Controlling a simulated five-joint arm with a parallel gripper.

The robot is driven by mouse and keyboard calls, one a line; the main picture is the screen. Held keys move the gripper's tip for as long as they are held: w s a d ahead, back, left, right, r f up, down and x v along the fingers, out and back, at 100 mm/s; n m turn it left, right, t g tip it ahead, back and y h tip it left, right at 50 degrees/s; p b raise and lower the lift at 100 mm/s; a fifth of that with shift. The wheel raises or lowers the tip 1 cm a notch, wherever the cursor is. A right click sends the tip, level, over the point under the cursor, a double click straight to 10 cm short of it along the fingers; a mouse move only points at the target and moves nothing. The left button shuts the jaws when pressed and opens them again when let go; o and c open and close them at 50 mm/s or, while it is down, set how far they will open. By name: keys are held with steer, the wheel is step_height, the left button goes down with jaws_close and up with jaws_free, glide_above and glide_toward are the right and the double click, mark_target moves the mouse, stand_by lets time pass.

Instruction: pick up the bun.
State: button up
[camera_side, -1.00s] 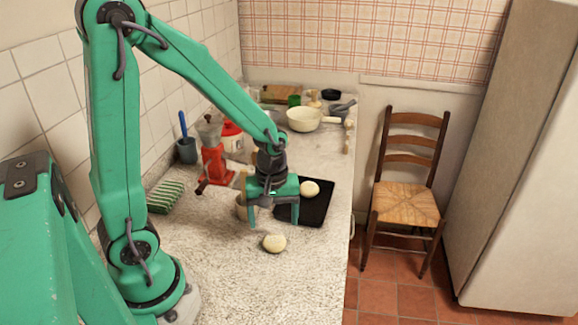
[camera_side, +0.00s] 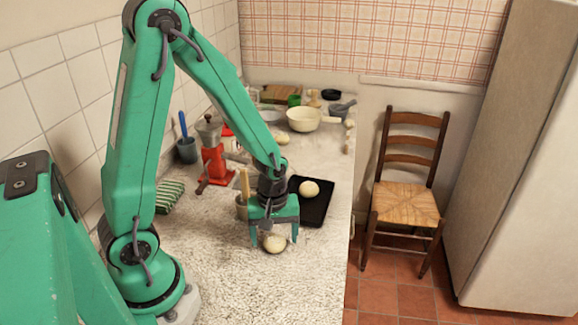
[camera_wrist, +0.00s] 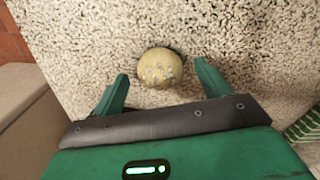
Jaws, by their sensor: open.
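A round pale bun (camera_side: 275,243) rests on the speckled counter in the side view. My gripper (camera_side: 273,241) is open just above it, its two green fingers pointing down, one to each side of the bun in the picture. In the wrist view the bun (camera_wrist: 160,68) lies a little beyond and between the spread fingertips (camera_wrist: 162,80), with a gap to each finger. Nothing is between the fingers' inner faces. A second, similar bun (camera_side: 309,188) sits on the black tray (camera_side: 318,212) behind my gripper.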

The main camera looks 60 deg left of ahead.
steer(key=shift+f, duration=0.55)
steer(key=c, duration=1.1)
